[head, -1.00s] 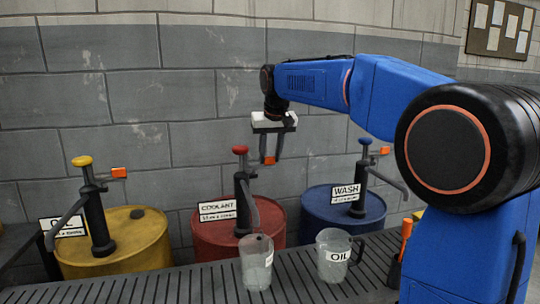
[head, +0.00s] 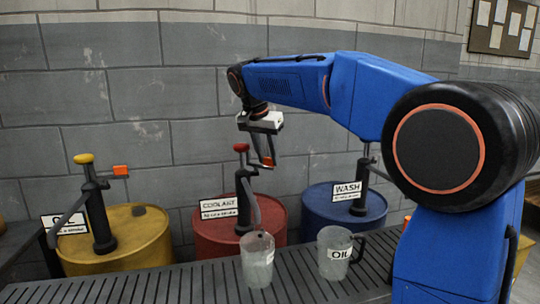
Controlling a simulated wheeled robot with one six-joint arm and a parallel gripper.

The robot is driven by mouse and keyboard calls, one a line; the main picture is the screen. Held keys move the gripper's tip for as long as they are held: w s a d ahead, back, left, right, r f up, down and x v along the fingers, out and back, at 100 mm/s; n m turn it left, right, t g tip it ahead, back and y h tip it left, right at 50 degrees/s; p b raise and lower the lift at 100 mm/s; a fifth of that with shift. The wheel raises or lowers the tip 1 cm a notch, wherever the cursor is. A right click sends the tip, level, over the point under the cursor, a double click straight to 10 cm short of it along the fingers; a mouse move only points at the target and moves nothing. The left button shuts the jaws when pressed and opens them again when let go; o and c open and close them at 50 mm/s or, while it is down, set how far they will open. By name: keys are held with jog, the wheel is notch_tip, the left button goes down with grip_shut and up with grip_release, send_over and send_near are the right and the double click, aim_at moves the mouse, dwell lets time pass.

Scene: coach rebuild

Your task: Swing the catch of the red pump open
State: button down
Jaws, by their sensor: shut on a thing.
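The red pump (head: 243,188) stands upright on the red drum marked COOLANT, with a red knob on top. Its orange catch (head: 268,161) sticks out to the right of the pump head. My gripper (head: 264,162) reaches down from above and is shut on this catch, its fingers around it. The fingers partly cover the catch and the link to the pump, so its exact angle is hard to tell.
A yellow drum (head: 140,246) with a yellow-knobbed pump stands left, and a blue drum (head: 315,213) marked WASH stands right, its pump top hidden by my arm.

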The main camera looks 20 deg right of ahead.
jog(key=m, duration=0.1)
jog(key=a+m+g, duration=0.1)
jog(key=m, duration=0.1)
jog(key=shift+s+a+m+h, duration=0.25)
jog(key=shift+s+m+h, duration=0.05)
jog(key=shift+s+h, duration=0.1)
jog(key=shift+s+a+m+g, duration=0.1)
jog(key=shift+a+m+g, duration=0.2)
jog(key=shift+m, duration=0.4)
jog(key=shift+a+m+g, duration=0.25)
jog(key=shift+m+g, duration=0.05)
jog(key=shift+m, duration=0.4)
jog(key=c, duration=1.3)
grip_release()
jog(key=shift+r, duration=0.1)
